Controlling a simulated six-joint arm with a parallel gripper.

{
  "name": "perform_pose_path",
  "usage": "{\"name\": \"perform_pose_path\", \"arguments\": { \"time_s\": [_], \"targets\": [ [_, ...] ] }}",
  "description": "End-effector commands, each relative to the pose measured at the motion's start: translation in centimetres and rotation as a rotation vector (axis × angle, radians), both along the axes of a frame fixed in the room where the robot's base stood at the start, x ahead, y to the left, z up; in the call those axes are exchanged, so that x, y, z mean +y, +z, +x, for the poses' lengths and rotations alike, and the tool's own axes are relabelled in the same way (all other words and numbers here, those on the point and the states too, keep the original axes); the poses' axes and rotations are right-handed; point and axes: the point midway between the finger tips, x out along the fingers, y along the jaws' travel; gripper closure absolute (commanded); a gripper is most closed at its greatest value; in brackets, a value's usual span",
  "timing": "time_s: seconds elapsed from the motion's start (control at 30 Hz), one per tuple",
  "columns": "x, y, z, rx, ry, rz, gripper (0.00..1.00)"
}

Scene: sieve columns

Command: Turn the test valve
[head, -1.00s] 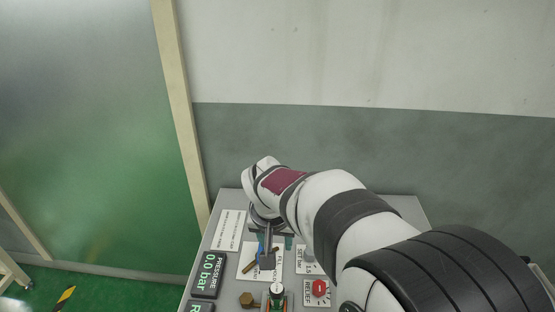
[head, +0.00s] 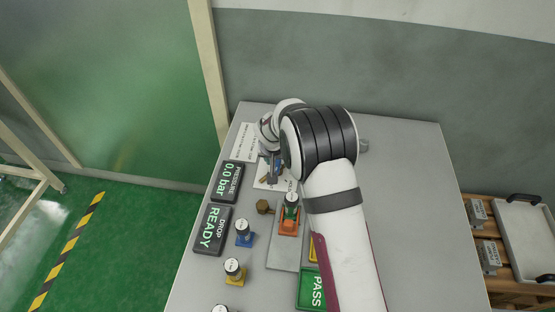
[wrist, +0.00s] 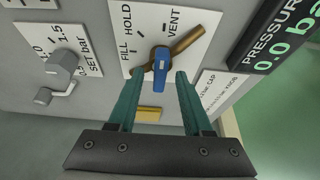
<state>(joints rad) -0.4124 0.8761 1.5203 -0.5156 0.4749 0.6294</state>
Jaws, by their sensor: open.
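The test valve has a blue handle (wrist: 161,66) and a brass bar (wrist: 188,42) crossing behind it, on a white plate (wrist: 170,18) marked FILL, HOLD and VENT. In the wrist view the brass bar slants up to the right and the blue handle points down the picture. My gripper (wrist: 160,78) is open, its two teal fingertips on either side of the blue handle's lower end. Contact cannot be made out. In the head view the valve plate (head: 264,184) lies at the far left of the grey panel, partly hidden by my gripper and wrist.
A SET bar knob (wrist: 62,65) sits left of the valve in the wrist view. A pressure display (head: 230,180) reads 0.0 bar and a drop display (head: 213,229) reads READY. Several capped columns, including a blue-based one (head: 243,232), stand nearer. The panel's right side (head: 410,210) is clear.

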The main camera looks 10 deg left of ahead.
Motion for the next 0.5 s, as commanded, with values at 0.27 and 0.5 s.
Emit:
{"name": "perform_pose_path", "arguments": {
  "time_s": [0.27,0.5],
  "targets": [
    [-0.01,0.04,-0.01,0.000,0.000,0.000,0.66],
    [-0.01,0.06,-0.01,0.000,0.000,0.000,1.00]
  ]
}}
